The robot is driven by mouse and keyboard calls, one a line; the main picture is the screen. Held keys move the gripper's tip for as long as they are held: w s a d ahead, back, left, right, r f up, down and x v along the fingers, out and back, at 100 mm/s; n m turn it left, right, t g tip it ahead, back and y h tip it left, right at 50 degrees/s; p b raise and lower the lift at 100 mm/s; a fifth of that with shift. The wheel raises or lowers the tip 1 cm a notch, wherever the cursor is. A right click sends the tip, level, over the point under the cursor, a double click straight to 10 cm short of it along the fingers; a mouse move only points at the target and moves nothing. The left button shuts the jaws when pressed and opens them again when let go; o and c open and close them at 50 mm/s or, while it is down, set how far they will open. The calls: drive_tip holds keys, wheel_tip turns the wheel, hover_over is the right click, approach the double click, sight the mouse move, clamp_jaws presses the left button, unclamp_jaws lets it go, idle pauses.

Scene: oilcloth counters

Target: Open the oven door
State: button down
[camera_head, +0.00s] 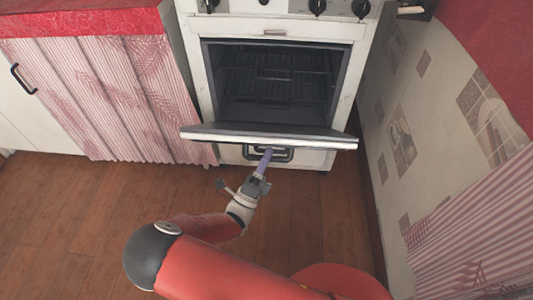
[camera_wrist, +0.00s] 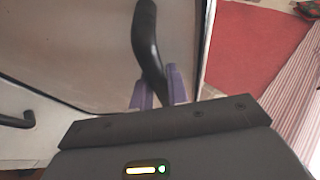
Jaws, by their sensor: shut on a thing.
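The oven door (camera_head: 230,134) is swung down and out from the white oven (camera_head: 203,68), seen nearly edge-on, with the dark oven cavity and its racks (camera_head: 270,75) exposed above it. My gripper (camera_head: 265,157) is below the door's front edge in the head view. The fingers and the door edge partly hide the grip in the head view.
A second dark handle (camera_wrist: 15,120) shows at the left in the wrist view. A pink curtained counter (camera_head: 110,95) stands left of the oven, and a patterned wall panel (camera_head: 410,110) is close on the right. Wooden floor (camera_head: 70,220) is clear at the left.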

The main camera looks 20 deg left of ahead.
drive_tip(key=c, duration=1.4)
unclamp_jaws()
drive_tip(key=shift+o, duration=0.2)
drive_tip(key=v, duration=0.8)
drive_tip(key=shift+b, duration=0.35)
drive_tip(key=s+a+f+b, duration=0.2)
drive_tip(key=s+f+b, duration=0.2)
drive_tip(key=f, duration=0.3)
drive_tip(key=shift+a+f+b, duration=0.25)
drive_tip(key=shift+b, duration=0.4)
drive_tip(key=shift+c, duration=0.4)
